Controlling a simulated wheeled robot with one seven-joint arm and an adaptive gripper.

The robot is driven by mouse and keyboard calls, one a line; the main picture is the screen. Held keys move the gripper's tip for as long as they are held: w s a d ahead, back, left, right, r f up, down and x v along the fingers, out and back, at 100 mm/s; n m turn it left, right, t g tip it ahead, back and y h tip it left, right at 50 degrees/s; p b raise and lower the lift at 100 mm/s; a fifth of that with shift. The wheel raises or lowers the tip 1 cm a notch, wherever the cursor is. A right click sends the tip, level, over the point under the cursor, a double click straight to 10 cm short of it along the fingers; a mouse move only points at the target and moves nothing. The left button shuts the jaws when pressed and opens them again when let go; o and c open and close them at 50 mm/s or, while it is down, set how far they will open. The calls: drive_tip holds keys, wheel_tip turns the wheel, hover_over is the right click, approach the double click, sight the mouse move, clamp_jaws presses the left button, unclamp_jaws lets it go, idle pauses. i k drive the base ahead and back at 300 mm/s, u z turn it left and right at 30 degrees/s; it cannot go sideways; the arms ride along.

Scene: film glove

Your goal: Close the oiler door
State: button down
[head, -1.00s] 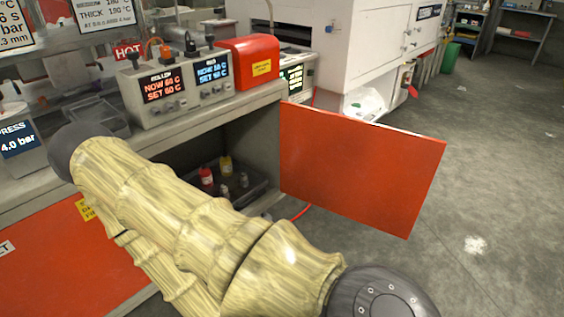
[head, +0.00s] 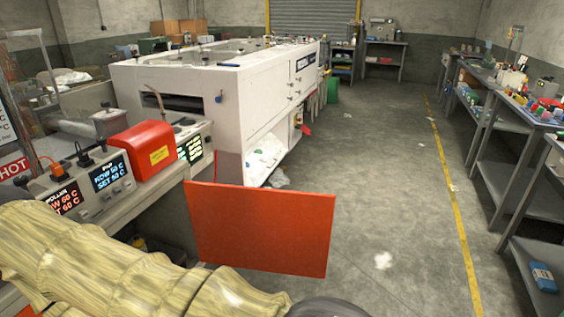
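The oiler door (head: 262,229) is a flat red-orange panel in the middle of the head view. It stands open, swung out from the grey bench cabinet on its left, with its free edge over the floor to the right. The cabinet opening is mostly hidden behind my sleeved arm, which fills the lower left. My gripper is not in view, so its distance to the door cannot be told.
A red box (head: 147,150) and control units with displays (head: 110,173) stand on the bench. A large white machine (head: 222,98) is behind the door. Shelves (head: 505,140) line the right wall. The grey floor (head: 385,215) between is clear apart from small white scraps.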

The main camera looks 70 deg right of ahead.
sight(268, 230)
drive_tip(key=z, duration=3.15)
drive_tip(key=i, duration=4.15)
drive_tip(key=u, duration=4)
